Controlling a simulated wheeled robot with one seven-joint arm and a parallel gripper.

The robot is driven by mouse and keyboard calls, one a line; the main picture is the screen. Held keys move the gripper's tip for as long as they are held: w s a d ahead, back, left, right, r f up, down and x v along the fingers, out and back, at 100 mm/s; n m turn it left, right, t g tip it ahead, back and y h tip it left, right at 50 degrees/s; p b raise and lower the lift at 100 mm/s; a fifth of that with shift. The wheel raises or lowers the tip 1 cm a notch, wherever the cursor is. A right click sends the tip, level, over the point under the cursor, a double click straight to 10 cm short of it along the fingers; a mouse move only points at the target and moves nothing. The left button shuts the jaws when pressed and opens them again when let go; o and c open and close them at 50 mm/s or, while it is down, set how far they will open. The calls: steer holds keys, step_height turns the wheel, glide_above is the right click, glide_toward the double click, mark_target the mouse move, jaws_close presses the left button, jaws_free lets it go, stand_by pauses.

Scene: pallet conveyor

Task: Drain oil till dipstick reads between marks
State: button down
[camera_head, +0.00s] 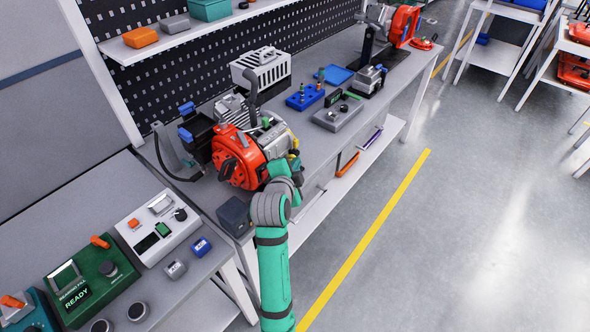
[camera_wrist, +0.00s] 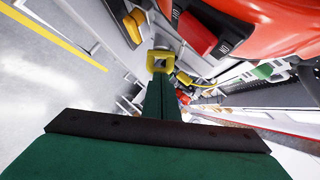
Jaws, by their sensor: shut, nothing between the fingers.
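The engine, with an orange-red housing (camera_head: 238,157) and a grey block (camera_head: 272,140), stands on the workbench. Its orange-red housing also fills the top right of the wrist view (camera_wrist: 280,25). My gripper (camera_head: 293,160) is at the engine's right side; in the wrist view its dark green fingers (camera_wrist: 161,82) are together and empty. A yellow looped piece (camera_wrist: 160,55) appears just beyond the fingertips; I cannot tell whether they touch it or whether it is the dipstick handle. A yellow part (camera_head: 291,137) also shows beside the engine. Dipstick marks and oil level are not visible.
The bench (camera_head: 312,150) holds a white slotted box (camera_head: 262,70), a blue block with bottles (camera_head: 305,96) and a grey device (camera_head: 338,113) behind the engine. A dark box (camera_head: 234,215) sits near the front edge.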

steer(key=shift+s+d+r+n+t+h, duration=0.3)
steer(key=shift+s+d+r+t, duration=0.6)
steer(key=shift+s, duration=2.3)
steer(key=shift+s+d+r+n+t+h, duration=0.35)
steer(key=shift+s+d+r, duration=0.95)
steer(key=shift+s, duration=1.9)
steer(key=w+a+f, duration=0.1)
steer(key=w+f, duration=0.2)
steer(key=w, duration=0.8)
